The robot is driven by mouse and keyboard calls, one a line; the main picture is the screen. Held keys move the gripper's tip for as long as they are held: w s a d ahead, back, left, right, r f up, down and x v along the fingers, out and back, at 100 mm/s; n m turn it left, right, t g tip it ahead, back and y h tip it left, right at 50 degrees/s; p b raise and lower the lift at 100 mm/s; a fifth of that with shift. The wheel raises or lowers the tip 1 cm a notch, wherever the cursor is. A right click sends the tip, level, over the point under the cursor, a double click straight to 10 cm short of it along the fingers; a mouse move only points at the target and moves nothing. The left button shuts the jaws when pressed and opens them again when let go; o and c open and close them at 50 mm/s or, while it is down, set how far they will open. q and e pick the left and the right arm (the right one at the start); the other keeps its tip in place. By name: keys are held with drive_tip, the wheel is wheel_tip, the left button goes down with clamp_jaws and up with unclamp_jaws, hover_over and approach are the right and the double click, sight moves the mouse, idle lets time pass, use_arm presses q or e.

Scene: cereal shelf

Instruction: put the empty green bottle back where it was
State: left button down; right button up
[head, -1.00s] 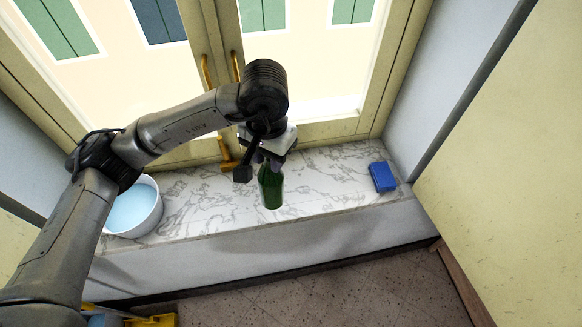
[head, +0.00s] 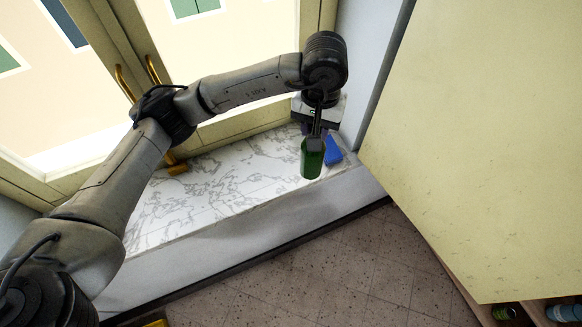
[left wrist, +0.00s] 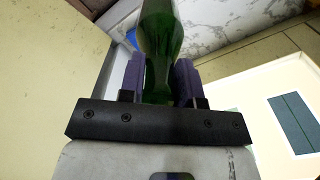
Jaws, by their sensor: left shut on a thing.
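The green bottle (head: 312,160) hangs from my left gripper (head: 318,135), near the right end of the marble window sill in the head view. In the left wrist view the bottle (left wrist: 162,45) stands between the two purple finger pads of the gripper (left wrist: 160,82), which is shut on it. Its lower end points down in the head view, slightly tilted. I cannot tell how high above the sill it is. My right gripper is not in view.
A blue block (head: 333,150) lies on the marble sill (head: 215,195), close behind the bottle in the picture. The sill's left stretch is clear. A large cream panel (head: 480,130) fills the right. Bottles (head: 503,312) show on a shelf at the bottom right corner.

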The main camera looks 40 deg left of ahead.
use_arm(q)
drive_tip(key=shift+s+a+f, duration=0.1)
drive_tip(key=shift+a+f, duration=0.05)
drive_tip(key=shift+a, duration=0.15)
drive_tip(key=a+f+p, duration=0.3)
drive_tip(key=a+f, duration=0.7)
drive_tip(key=a, duration=0.1)
drive_tip(key=shift+s+f+n+p, duration=0.3)
drive_tip(key=shift+s+f, duration=0.05)
drive_tip(key=shift+f, duration=0.05)
drive_tip(key=shift+a, duration=0.1)
drive_tip(key=shift+f+b, duration=0.2)
drive_tip(key=shift+b, duration=0.1)
drive_tip(key=c, duration=0.8)
unclamp_jaws()
drive_tip(key=shift+r, duration=0.1)
